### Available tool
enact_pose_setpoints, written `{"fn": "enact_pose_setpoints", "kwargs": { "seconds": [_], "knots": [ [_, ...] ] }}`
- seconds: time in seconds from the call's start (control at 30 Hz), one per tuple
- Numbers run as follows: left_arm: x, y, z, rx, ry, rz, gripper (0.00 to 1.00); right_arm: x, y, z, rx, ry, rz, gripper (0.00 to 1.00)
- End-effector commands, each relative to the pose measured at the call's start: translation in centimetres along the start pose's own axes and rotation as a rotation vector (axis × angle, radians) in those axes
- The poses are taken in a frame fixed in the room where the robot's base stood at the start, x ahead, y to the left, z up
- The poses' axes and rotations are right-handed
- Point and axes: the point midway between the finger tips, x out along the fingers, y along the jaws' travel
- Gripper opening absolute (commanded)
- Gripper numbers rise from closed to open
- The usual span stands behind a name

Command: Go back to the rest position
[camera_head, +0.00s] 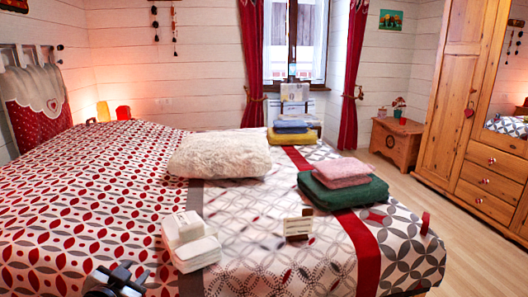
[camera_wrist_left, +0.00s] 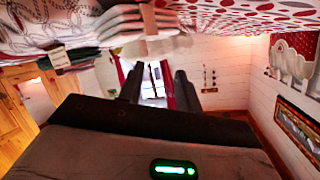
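My left gripper (camera_head: 118,280) shows at the bottom left of the head view, above the patterned bed (camera_head: 75,205). In the left wrist view, which is turned upside down, its two dark fingers (camera_wrist_left: 158,88) stand apart. Only the distant window shows between them, so the gripper is open and empty. My right gripper does not show in either view.
White folded towels (camera_head: 190,240), a small card (camera_head: 297,226), a fluffy cushion (camera_head: 220,154), pink (camera_head: 342,170) and green (camera_head: 343,191) towels, and blue (camera_head: 291,125) and yellow (camera_head: 291,137) ones lie on the bed. A wardrobe (camera_head: 448,95) stands right; the floor (camera_head: 400,186) before it is clear.

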Motion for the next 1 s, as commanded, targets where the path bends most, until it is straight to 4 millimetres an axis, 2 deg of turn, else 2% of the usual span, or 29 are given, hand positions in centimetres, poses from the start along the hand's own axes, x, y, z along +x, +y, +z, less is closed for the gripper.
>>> {"fn": "enact_pose_setpoints", "kwargs": {
  "seconds": [0.03, 0.1, 0.2, 0.3, 0.4, 0.53, 0.73, 0.8, 1.0],
  "knots": [
    [-1.9, 3.9, 1.4, -0.032, -0.013, 0.060, 0.35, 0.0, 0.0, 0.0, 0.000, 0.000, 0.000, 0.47],
    [-4.6, 8.2, 2.6, -0.078, -0.024, 0.128, 0.35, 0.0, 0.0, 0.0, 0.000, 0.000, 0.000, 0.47],
    [-8.7, 13.1, 3.6, -0.148, -0.042, 0.204, 0.35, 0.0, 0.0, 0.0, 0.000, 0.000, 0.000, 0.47],
    [-12.3, 16.3, 4.0, -0.215, -0.058, 0.256, 0.35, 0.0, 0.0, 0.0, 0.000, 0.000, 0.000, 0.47],
    [-15.4, 18.5, 4.0, -0.278, -0.074, 0.291, 0.35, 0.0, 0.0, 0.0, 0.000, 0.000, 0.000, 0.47],
    [-18.8, 20.3, 3.6, -0.350, -0.093, 0.319, 0.35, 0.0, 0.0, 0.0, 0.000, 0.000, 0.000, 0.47],
    [-23.1, 21.7, 2.8, -0.451, -0.122, 0.337, 0.35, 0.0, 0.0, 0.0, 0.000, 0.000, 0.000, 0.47],
    [-23.2, 21.0, 1.6, -0.441, -0.131, 0.335, 0.35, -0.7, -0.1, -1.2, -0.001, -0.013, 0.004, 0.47],
    [-23.6, 20.2, 0.4, -0.431, -0.167, 0.333, 0.35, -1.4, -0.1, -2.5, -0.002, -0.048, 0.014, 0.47]
  ]
}}
